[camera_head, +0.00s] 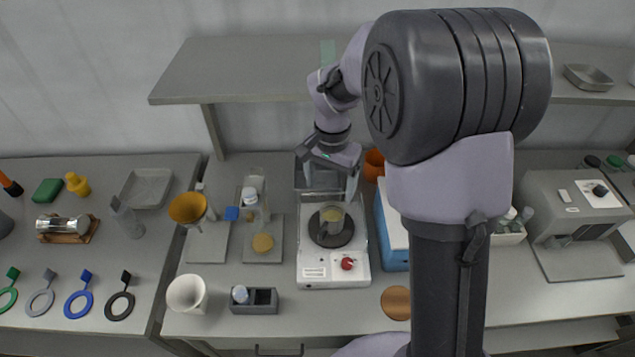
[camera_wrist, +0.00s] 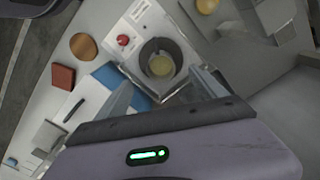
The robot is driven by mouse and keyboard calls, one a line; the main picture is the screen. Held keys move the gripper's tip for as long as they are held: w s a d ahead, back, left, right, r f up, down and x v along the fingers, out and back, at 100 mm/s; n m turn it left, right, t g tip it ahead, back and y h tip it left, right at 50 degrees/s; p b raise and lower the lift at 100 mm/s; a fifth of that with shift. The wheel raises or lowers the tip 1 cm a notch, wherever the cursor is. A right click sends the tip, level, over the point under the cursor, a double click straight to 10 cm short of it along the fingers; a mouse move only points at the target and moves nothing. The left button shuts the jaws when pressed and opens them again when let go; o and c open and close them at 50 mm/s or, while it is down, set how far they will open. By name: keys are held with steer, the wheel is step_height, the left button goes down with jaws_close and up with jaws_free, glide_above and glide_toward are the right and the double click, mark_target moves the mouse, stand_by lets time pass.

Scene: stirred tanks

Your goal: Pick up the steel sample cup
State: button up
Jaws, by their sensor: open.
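No cup can be named with certainty as the steel sample cup. A shiny steel cylinder (camera_head: 63,228) lies on its side in a wooden cradle at the far left, well away from my gripper. A small vessel with yellowish contents (camera_head: 332,216) stands on the dark round plate (camera_head: 331,238) of a white stirrer unit; it also shows in the wrist view (camera_wrist: 161,65). My gripper (camera_head: 326,188) is open above and behind this unit. In the wrist view the fingers (camera_wrist: 160,88) are apart with nothing held between them, and the vessel appears just beyond their tips.
The white stirrer unit (camera_head: 335,272) has a red knob (camera_head: 347,264). A blue-sided box (camera_head: 392,232) stands close on its right, with an orange pot (camera_head: 374,164) behind. A shelf (camera_head: 250,72) overhangs the back. A white cup (camera_head: 187,294) stands front left.

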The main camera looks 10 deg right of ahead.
mark_target(330, 222)
steer(key=f+b, duration=0.1)
steer(key=f, duration=0.2)
steer(key=f+b, duration=0.1)
steer(key=f, duration=0.7)
steer(key=shift+s+d+f+b, duration=0.1)
steer(key=shift+d+f+b, duration=0.05)
steer(key=shift+d+b, duration=0.2)
steer(key=f, duration=0.1)
steer(key=f+b, duration=0.1)
steer(key=f, duration=0.2)
steer(key=shift+w+f+b, duration=0.3)
steer(key=shift+w+f, duration=0.05)
steer(key=shift+f, duration=0.05)
steer(key=shift+r, duration=0.1)
steer(key=shift+c, duration=0.9)
steer(key=c, duration=1.4)
